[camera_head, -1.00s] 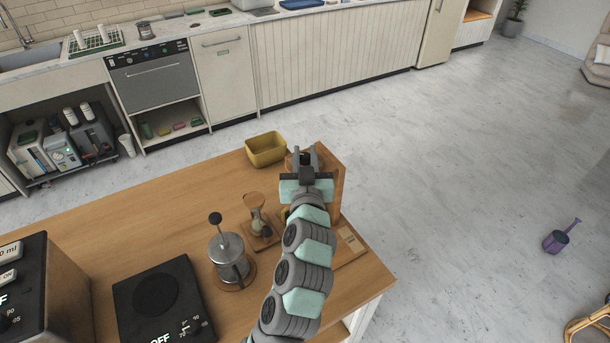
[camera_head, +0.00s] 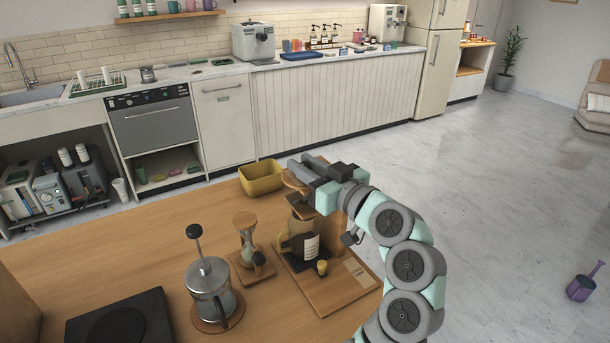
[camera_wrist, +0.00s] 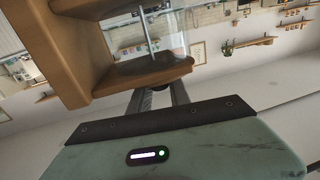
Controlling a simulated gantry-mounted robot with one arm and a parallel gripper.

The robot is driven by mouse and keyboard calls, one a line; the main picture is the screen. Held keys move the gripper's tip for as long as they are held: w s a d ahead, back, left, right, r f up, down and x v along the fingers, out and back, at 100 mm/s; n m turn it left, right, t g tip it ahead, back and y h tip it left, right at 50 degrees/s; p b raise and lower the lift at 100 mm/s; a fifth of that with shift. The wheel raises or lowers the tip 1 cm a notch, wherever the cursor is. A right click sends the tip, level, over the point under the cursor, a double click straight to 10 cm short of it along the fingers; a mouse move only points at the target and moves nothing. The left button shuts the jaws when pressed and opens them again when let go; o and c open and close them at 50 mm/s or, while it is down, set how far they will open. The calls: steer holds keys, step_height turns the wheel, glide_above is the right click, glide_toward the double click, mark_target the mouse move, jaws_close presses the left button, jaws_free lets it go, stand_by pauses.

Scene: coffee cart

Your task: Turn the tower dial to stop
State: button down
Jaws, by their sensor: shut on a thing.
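The wooden tower (camera_head: 330,210) stands on a wooden base at the right end of the counter, partly hidden by my arm. In the wrist view its wooden frame (camera_wrist: 85,50) holds a clear glass vessel (camera_wrist: 165,35) above a shelf. My gripper (camera_head: 303,168) reaches in from the right at the tower's upper part. In the wrist view its fingers (camera_wrist: 167,92) come together just under the shelf, around a small dark round part, the tower dial (camera_wrist: 172,86). The dial is mostly hidden by the fingers, and its markings and setting cannot be read.
A yellow bin (camera_head: 261,178) sits behind the tower. A French press (camera_head: 210,292) and an hourglass-shaped brewer (camera_head: 247,245) stand to its left. A dark flat scale or hotplate (camera_head: 120,318) lies at the front left. The floor to the right is mostly clear.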

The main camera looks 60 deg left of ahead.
steer(key=shift+f+n+g+b, duration=0.15)
steer(key=shift+n+g+b, duration=0.15)
steer(key=shift+g, duration=0.3)
steer(key=c, duration=1.2)
jaws_free()
steer(key=p+v, duration=0.2)
steer(key=v, duration=0.8)
steer(key=shift+d+r+p, duration=0.25)
steer(key=shift+d+p, duration=0.1)
steer(key=shift+p, duration=0.05)
steer(key=shift+w, duration=0.2)
